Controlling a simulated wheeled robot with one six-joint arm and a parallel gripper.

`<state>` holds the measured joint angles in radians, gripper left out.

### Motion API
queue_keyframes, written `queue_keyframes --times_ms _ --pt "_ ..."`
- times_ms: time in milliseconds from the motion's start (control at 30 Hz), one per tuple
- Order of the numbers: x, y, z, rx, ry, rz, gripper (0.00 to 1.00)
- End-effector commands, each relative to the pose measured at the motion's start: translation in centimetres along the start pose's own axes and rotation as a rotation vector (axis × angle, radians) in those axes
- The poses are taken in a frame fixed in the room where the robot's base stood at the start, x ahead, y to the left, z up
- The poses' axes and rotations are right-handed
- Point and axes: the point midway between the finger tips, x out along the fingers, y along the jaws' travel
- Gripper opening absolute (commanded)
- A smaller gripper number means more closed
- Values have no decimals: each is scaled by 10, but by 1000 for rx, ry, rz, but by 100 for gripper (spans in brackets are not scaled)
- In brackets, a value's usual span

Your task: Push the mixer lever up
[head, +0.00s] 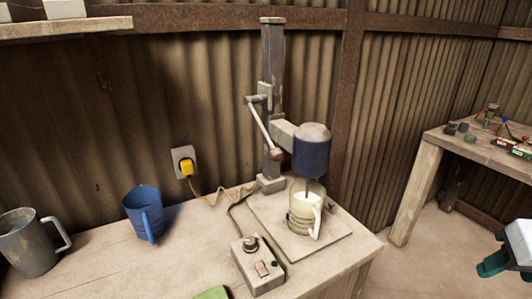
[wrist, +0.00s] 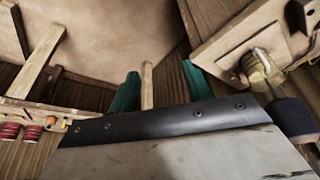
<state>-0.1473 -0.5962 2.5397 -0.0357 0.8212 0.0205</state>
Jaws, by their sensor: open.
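The mixer (head: 311,150) has a dark blue motor head on a tall metal column at the back of the workbench. Its lever (head: 261,128) is a thin pale rod on the column's left side, slanting down and right to a brownish knob. My gripper (head: 507,268) is at the right edge of the head view, far from the lever. In the wrist view its teal fingers (wrist: 160,88) are apart with nothing gripped. The lever cannot be made out there.
A blue mug (head: 145,212) and a grey mug (head: 32,243) stand left on the workbench. A switch box (head: 258,268) sits in front of the mixer, its cord near the yellow plug (head: 187,168). A side table (head: 480,140) holds small parts. Open floor lies between the tables.

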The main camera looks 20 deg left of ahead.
Motion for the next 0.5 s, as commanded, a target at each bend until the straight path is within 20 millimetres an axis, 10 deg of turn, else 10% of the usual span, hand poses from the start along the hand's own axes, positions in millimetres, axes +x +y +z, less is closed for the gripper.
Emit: queue_keyframes --times_ms 233,500 --pt "56 -110 -121 -237 433 -145 50" --pt "66 -275 -163 -410 871 -450 50"
